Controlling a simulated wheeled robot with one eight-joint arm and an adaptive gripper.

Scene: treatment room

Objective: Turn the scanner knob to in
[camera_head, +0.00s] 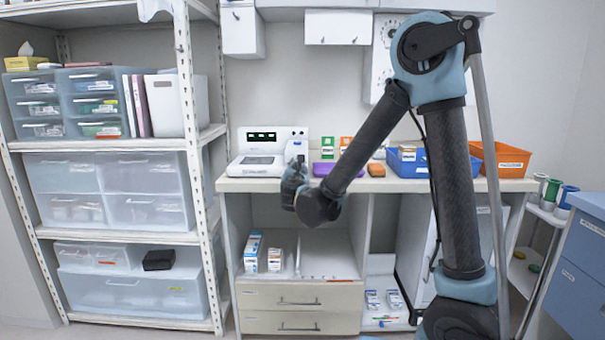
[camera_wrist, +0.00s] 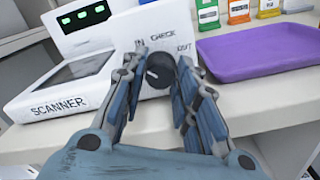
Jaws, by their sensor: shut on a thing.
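The white scanner (camera_head: 262,161) stands on the counter with a green-lit display. It also shows in the wrist view (camera_wrist: 50,108), with the word SCANNER on its front edge. On its right part is a dark round knob (camera_wrist: 160,71) under the labels IN, CHECK and OUT, from left to right. My gripper (camera_wrist: 160,66) reaches the knob from the front, with one finger on each side, shut on it. I cannot clearly tell which label the knob's mark points at. In the head view, my gripper (camera_head: 295,172) hides the knob.
A purple tray (camera_wrist: 262,50) lies on the counter right of the scanner. Several small coloured packs (camera_wrist: 239,10) stand behind it. A blue bin (camera_head: 405,168) and an orange bin (camera_head: 508,160) are farther right. A tall shelf (camera_head: 192,120) stands at the left.

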